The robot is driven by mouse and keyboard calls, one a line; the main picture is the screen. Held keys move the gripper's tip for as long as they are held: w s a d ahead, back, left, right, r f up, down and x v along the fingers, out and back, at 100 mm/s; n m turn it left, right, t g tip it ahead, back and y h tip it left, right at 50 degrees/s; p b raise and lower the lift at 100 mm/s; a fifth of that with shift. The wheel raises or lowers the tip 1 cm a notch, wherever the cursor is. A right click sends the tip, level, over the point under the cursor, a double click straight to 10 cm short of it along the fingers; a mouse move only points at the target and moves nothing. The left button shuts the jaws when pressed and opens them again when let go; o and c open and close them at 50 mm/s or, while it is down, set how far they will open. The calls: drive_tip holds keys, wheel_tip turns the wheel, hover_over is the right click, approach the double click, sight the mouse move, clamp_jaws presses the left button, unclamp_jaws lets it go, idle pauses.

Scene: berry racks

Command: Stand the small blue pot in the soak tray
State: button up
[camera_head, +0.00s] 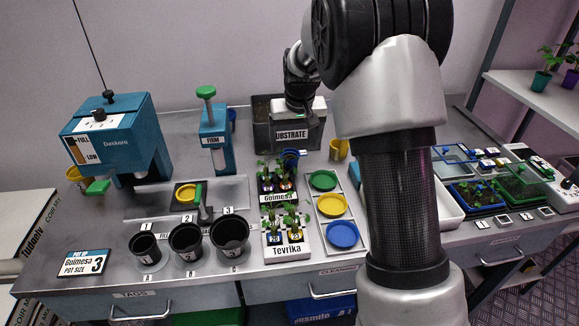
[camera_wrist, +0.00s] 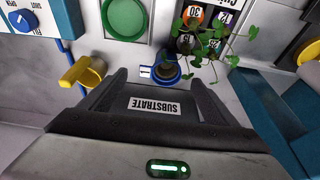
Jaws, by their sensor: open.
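A small blue pot (camera_head: 290,156) stands behind the Guimesa plants, just in front of the substrate bin. In the wrist view, a blue-rimmed round pot (camera_wrist: 167,68) with dark contents lies beyond my fingertips, beside a white tag. My gripper (camera_head: 304,107) is over the substrate bin; its fingers are hidden there. In the wrist view my gripper (camera_wrist: 160,82) is open and empty, with the SUBSTRATE label visible between its fingers. A white tray (camera_head: 447,208) right of my arm may be the soak tray; my arm hides part of it.
The substrate bin (camera_head: 262,133) stands at the back. Potted plants (camera_head: 287,219) and a rack of green, yellow and blue dishes (camera_head: 330,190) stand in front. Black pots (camera_head: 187,242) line the front left. A yellow cup (camera_head: 338,149) stands right of the bin.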

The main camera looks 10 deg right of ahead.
sight(294, 153)
drive_tip(key=shift+x, duration=3.15)
drive_tip(key=shift+w, duration=0.15)
drive_tip(key=shift+c, duration=0.5)
drive_tip(key=shift+r, duration=0.1)
drive_tip(key=c, duration=1.1)
drive_tip(key=shift+r, duration=0.1)
